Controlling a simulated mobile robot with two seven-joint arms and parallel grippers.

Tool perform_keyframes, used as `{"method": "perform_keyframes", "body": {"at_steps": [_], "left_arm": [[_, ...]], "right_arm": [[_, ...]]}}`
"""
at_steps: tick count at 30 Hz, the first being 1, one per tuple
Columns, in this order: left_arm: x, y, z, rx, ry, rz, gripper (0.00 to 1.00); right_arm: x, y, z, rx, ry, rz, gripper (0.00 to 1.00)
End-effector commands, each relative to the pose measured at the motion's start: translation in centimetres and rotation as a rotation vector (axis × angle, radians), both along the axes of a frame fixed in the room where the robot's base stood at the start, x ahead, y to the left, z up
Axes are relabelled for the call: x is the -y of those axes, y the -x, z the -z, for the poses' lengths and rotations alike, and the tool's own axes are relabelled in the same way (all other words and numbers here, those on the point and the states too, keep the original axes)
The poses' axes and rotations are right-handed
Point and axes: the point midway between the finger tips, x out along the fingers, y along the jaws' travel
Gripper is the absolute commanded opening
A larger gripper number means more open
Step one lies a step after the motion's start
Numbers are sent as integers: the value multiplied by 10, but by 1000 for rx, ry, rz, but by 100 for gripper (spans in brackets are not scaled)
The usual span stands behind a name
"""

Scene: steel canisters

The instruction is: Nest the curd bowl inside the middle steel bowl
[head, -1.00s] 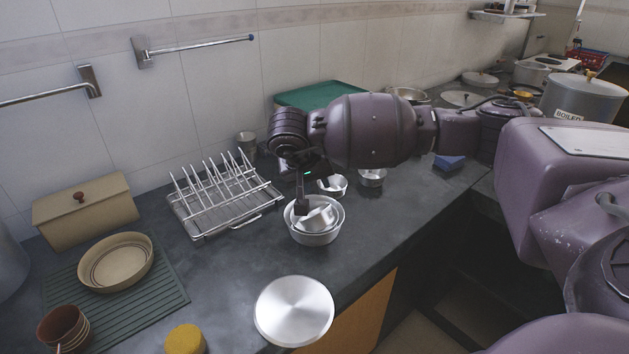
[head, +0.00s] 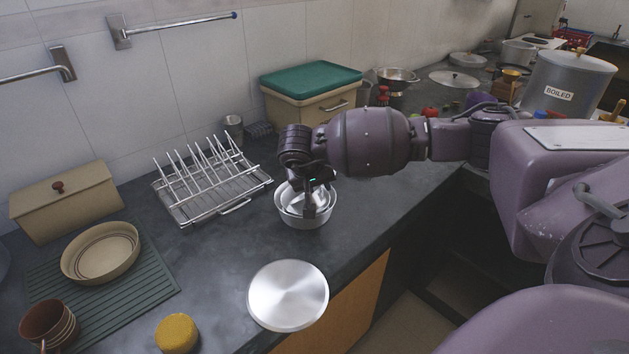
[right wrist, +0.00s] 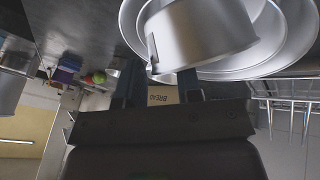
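The curd bowl (right wrist: 205,35) is a small steel bowl lying tilted inside nested wider steel bowls. In the right wrist view, the middle steel bowl (right wrist: 262,52) is around it, with the outer bowl's rim (right wrist: 300,50) beyond. In the head view, the stack (head: 305,221) stands on the counter, and the curd bowl is partly hidden by my right gripper (head: 318,205). In the right wrist view, the fingers of my right gripper (right wrist: 160,88) are apart, with a clear gap between them, close beside the curd bowl. My left gripper is not in view.
A wire rack (head: 215,190) stands left of the bowls. A round steel lid (head: 288,295) lies in front, near the counter edge. A green-lidded bread box (head: 310,85) stands behind. Bare counter (head: 215,265) lies front left.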

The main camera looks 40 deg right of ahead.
Motion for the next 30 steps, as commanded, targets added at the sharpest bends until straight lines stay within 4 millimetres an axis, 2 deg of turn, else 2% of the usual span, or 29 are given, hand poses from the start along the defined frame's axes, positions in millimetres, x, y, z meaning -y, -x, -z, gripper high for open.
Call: {"method": "perform_keyframes", "body": {"at_steps": [8,15,30], "left_arm": [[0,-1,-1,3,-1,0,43],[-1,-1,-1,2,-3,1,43],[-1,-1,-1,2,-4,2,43]], "right_arm": [[0,0,0,0,0,0,33],[0,0,0,0,0,0,0],[1,1,2,-3,0,2,0]]}}
